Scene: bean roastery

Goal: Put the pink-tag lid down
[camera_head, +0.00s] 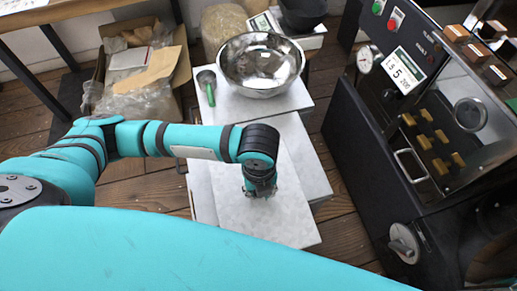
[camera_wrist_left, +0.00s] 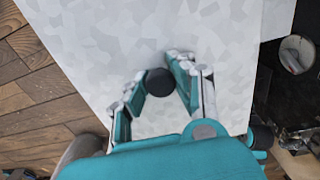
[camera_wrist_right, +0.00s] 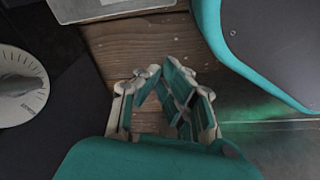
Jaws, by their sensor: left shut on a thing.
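My left gripper (camera_head: 262,190) points down, low over the pale grey slab in the front of the head view. In the left wrist view its fingers (camera_wrist_left: 158,84) are shut on a small dark round knob, which I take for the knob of the pink-tag lid (camera_wrist_left: 159,81). The rest of the lid cannot be made out, and no pink tag shows. I cannot tell whether it touches the slab. My right gripper (camera_wrist_right: 160,78) shows only in the right wrist view, with its fingertips close together and nothing between them.
The pale slabs (camera_head: 227,213) form a stepped surface. A steel bowl (camera_head: 261,65) and a green-handled scoop (camera_head: 208,86) stand at the back. The dark roasting machine (camera_head: 405,130) is at right. A cardboard box (camera_head: 145,75) with bags is at left.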

